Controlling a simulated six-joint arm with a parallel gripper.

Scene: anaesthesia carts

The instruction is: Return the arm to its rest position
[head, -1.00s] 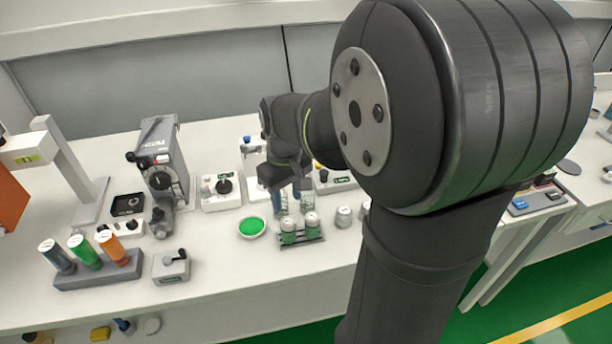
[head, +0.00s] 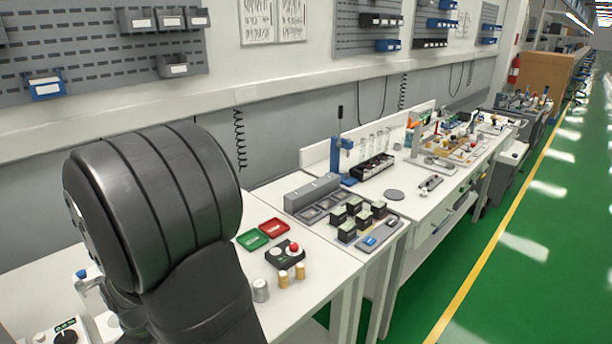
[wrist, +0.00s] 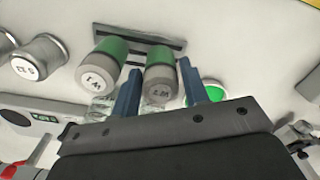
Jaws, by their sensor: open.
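Clear glass pieces (wrist: 100,106) show partly behind the gripper. In the head view my own arm fills the lower left, and the gripper is out of sight.
A green dish (wrist: 214,91) is right of the fingers; metal cups (wrist: 40,55) are at left. In the head view, green (head: 252,239) and red (head: 274,227) trays, a button box (head: 285,254) and a holder with dark blocks (head: 360,215) stand on the benches. The green floor at right is clear.

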